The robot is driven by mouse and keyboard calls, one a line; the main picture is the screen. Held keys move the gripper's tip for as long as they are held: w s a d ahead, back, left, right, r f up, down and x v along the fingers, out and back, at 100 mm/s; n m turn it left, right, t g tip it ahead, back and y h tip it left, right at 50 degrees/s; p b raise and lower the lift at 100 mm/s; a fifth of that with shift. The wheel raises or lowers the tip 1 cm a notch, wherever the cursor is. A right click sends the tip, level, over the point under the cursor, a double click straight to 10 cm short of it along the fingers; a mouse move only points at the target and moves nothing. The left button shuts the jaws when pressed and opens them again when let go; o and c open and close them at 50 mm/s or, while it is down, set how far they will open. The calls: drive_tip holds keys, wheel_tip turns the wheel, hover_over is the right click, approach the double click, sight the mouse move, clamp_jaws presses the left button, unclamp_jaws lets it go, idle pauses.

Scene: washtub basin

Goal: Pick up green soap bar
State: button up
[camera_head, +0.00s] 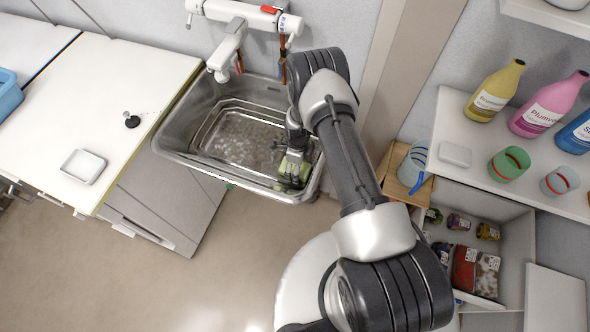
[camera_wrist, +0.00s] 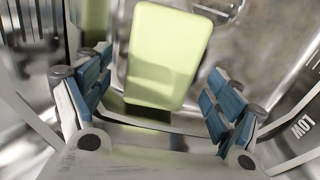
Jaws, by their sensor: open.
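The green soap bar (camera_wrist: 166,52) fills the upper middle of the wrist view, a pale green block with rounded corners. My gripper (camera_wrist: 158,112) is open, with its blue-padded fingers to the left and right of the bar's near end. I see no finger closed on it, and cannot tell how far below the fingertips it lies. In the head view my gripper (camera_head: 291,172) is down at the right front of the metal washtub basin (camera_head: 166,137). Green patches of the bar (camera_head: 304,171) show around it; the rest is hidden by my gripper.
A white faucet (camera_head: 226,52) overhangs the basin's back. A white counter (camera_head: 120,70) with a small white dish (camera_head: 83,166) stands left. A shelf (camera_head: 450,125) with bottles and cups stands right, above an open drawer (camera_head: 515,245). The basin's left part is free of my arm.

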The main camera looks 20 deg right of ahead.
drive_tip(key=shift+r, duration=0.1)
drive_tip(key=c, duration=1.3)
drive_tip(key=shift+r, duration=0.1)
